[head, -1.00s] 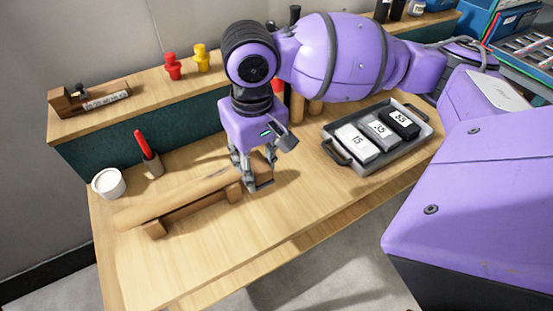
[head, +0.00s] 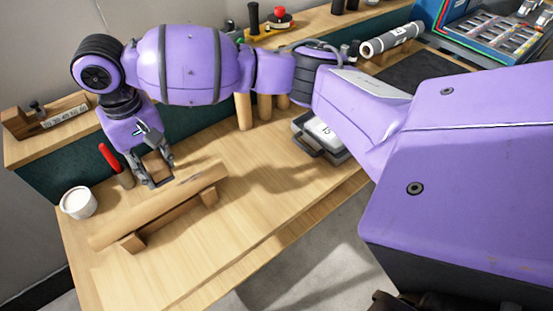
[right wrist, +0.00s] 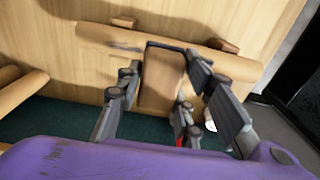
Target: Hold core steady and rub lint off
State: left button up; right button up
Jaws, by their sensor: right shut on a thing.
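The core (head: 128,226), a long tan roll, lies on two small wooden supports (head: 209,196). It crosses the upper part of the right wrist view (right wrist: 225,65). A dark smudge, perhaps lint, shows on the core right of the gripper in the head view and left of it in the right wrist view (right wrist: 122,44). My right gripper (head: 160,180) is shut on a brown block (right wrist: 160,82) with a dark end edge. The block's end is at the core; I cannot tell whether it touches. My left gripper is out of view.
A white cup (head: 78,203) and a red-handled tool (head: 110,157) stand beyond the core. A grey tray (head: 305,145) with a labelled block is partly hidden by my arm. The bench (head: 265,195) between core and tray is clear.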

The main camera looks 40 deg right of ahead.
jog(key=shift+w+d+f, duration=0.2)
jog(key=shift+d+f, duration=0.1)
jog(key=shift+d, duration=0.15)
jog(key=shift+f, duration=0.3)
jog(key=f, duration=0.3)
jog(key=shift+d+f, duration=0.35)
jog(key=shift+f, duration=0.05)
jog(key=d, duration=1)
jog(key=shift+d+r, duration=0.25)
jog(key=shift+r, duration=0.85)
jog(key=shift+a+r, duration=0.1)
jog(key=shift+r, duration=0.7)
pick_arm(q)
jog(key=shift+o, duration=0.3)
